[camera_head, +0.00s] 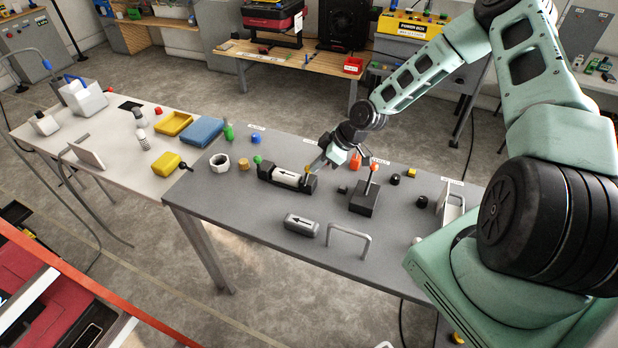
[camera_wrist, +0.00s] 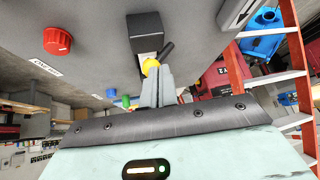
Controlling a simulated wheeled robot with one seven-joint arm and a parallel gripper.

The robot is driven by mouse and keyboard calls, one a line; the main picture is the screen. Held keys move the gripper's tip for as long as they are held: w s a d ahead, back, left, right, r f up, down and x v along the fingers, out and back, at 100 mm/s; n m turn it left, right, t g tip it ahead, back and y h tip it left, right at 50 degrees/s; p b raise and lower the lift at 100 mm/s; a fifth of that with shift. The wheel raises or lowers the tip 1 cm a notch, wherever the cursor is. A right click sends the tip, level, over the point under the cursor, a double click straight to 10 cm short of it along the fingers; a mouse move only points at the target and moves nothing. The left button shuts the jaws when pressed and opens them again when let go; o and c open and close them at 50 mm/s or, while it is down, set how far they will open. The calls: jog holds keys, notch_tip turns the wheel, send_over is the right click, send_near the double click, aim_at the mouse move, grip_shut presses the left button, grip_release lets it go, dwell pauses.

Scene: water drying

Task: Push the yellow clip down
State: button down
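The yellow clip (camera_head: 307,169) is a small knob at the right end of a black holder (camera_head: 309,185) on the grey table. A white cylinder (camera_head: 286,177) with a black arrow lies in the holder. My gripper (camera_head: 316,166) is close beside the clip, on its right in the head view. In the wrist view the clip (camera_wrist: 151,66) is a yellow knob at the tips of my gripper (camera_wrist: 159,72), partly covered by them. The grey fingers look together, with no object seen between them. Whether they touch the clip is unclear.
Close right on the grey table (camera_head: 240,226) stands a dark box (camera_head: 365,198) with an orange-topped lever. A grey block (camera_head: 301,224) with an arrow and a grey handle (camera_head: 350,236) are in front. A white hex nut (camera_head: 219,163) is at left.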

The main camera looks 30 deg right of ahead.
jog(key=shift+w+d+f+g+y+b, duration=0.4)
jog(key=shift+w+d+f+b, duration=0.45)
jog(key=shift+b, duration=0.9)
jog(key=shift+d+f, duration=0.15)
